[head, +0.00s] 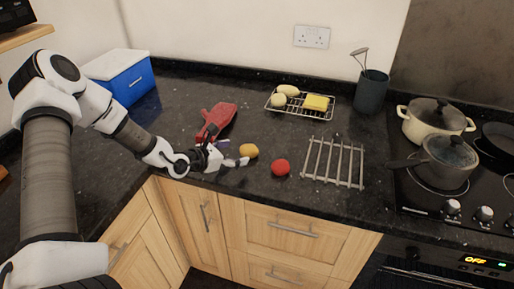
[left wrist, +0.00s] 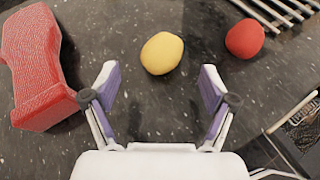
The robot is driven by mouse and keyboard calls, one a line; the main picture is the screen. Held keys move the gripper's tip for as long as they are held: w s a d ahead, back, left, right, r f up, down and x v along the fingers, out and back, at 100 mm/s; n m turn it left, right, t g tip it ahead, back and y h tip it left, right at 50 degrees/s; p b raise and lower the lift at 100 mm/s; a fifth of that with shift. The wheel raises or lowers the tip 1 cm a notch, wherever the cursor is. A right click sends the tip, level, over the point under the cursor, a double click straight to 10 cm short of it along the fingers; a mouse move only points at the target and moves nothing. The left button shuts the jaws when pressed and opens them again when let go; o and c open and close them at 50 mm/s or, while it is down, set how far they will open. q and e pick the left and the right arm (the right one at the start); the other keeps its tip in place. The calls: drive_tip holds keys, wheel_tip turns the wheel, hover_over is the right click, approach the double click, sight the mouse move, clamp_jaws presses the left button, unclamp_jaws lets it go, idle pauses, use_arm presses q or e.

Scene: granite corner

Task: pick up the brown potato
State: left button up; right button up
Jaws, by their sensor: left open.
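A rounded yellow-tan potato-shaped thing (head: 249,151) lies on the dark counter, just beyond my left gripper (head: 238,161); it looks more yellow than brown. In the left wrist view this potato (left wrist: 162,53) sits ahead of the gap between the fingertips (left wrist: 158,80), roughly centred and not touched. My left gripper is open and empty, low near the counter's front edge. Two pale oval things (head: 288,90) lie on a wire rack at the back; I cannot tell if they are potatoes. My right gripper is not in view.
A red round thing (head: 281,167) lies to the right of the potato, with a metal trivet (head: 333,165) beyond it. The wire rack (head: 301,113) also holds a yellow block (head: 317,102). Pots (head: 435,117) stand at right.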

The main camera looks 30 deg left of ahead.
sight(243, 152)
use_arm(q)
drive_tip(key=shift+w+d+f, duration=0.15)
drive_tip(key=shift+w+f, duration=0.1)
drive_tip(key=shift+w, duration=0.05)
drive_tip(key=x, duration=0.5)
drive_tip(key=shift+d+f, duration=0.1)
drive_tip(key=shift+d, duration=0.05)
drive_tip(key=shift+s, duration=0.25)
drive_tip(key=shift+c, duration=0.4)
drive_tip(key=shift+s, duration=0.1)
drive_tip(key=c, duration=1.2)
